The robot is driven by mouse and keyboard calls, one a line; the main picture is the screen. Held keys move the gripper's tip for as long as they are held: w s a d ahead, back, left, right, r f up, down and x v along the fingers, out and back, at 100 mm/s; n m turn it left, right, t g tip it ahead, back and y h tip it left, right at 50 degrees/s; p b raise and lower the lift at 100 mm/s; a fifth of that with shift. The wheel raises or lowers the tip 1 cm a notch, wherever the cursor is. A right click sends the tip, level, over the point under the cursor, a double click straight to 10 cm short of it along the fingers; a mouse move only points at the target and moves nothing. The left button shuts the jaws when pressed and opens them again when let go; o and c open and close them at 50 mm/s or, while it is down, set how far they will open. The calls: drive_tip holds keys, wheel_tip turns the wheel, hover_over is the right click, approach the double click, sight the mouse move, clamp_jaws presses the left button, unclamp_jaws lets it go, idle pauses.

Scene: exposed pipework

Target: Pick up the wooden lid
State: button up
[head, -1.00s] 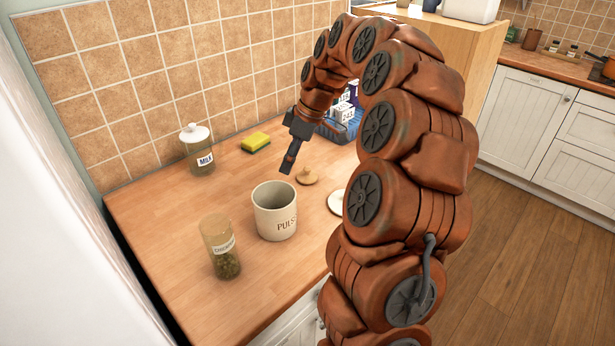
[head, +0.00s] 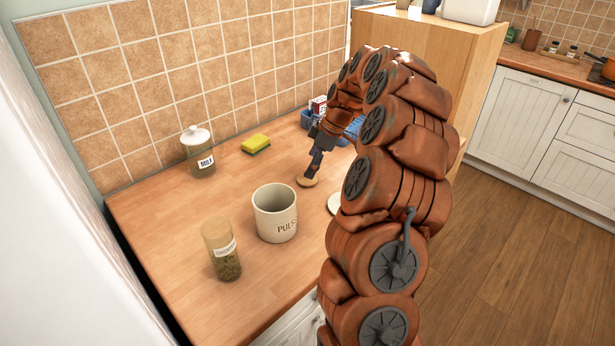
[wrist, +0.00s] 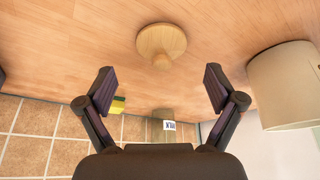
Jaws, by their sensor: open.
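The wooden lid (head: 307,182) is a small round light-wood disc with a knob, lying on the wooden counter just behind and right of the open pot. In the wrist view the wooden lid (wrist: 161,43) shows whole, its knob pointing toward my gripper. My gripper (head: 313,174) is above the lid in the head view and covers part of it. In the wrist view my gripper (wrist: 158,88) has its two fingers wide apart and nothing between them. The lid lies beyond the fingertips, about midway between them.
A cream pot (head: 275,213) marked PULS stands open near the lid. A glass jar with herbs (head: 222,250), a MILK jar (head: 198,152) and a yellow sponge (head: 256,144) stand on the counter. A white round lid (head: 335,204) and a blue basket (head: 352,129) are partly behind my arm.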

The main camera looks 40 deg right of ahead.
drive_tip(key=p+x, duration=0.1)
drive_tip(key=x, duration=0.3)
drive_tip(key=shift+a, duration=0.1)
drive_tip(key=shift+c, duration=0.3)
drive_tip(key=c, duration=1)
